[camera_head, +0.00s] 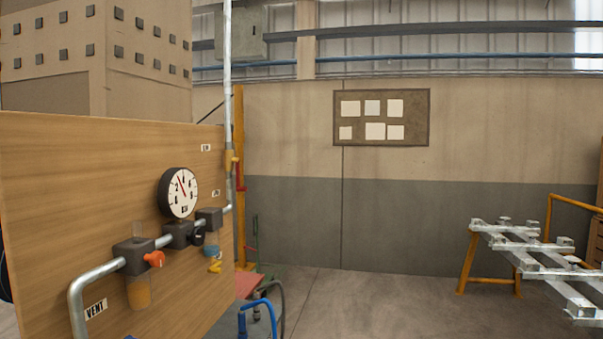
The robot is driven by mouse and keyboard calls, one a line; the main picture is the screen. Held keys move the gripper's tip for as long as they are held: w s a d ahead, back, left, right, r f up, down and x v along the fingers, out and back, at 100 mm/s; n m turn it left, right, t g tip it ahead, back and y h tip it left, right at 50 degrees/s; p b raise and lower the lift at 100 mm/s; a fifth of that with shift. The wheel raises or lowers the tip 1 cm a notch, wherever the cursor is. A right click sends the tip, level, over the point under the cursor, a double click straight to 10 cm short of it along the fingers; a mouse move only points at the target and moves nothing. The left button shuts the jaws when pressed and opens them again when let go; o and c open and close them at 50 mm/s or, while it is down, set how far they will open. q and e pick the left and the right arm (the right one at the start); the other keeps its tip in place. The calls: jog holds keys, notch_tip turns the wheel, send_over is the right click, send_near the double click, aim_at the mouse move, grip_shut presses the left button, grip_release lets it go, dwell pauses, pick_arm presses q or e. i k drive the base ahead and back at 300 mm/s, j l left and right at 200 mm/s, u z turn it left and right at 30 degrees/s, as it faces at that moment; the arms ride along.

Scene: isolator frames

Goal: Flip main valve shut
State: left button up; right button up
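A wooden panel (60,200) stands at the left and carries a metal pipe run. On the upright pipe at the panel's right edge sits a brass-coloured valve body (230,160) with a red lever (240,178) hanging down from it. Its small label cannot be read, so I cannot tell for sure that it is the main valve. A round gauge (180,193) and a block with an orange-red knob (154,259) sit lower on the pipe. Neither of my grippers is in view.
A label reading VENT (96,309) is low on the panel. Blue and dark hoses (262,305) stand by the panel's right edge. A rack of metal profiles (535,260) with orange legs is at the right. The middle floor (390,305) is clear.

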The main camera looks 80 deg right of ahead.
aim_at(236, 160)
jog(key=z, duration=2.15)
jog(key=i+l+z, duration=0.1)
jog(key=z, duration=0.15)
jog(key=i+l, duration=1.95)
jog(key=l, duration=0.2)
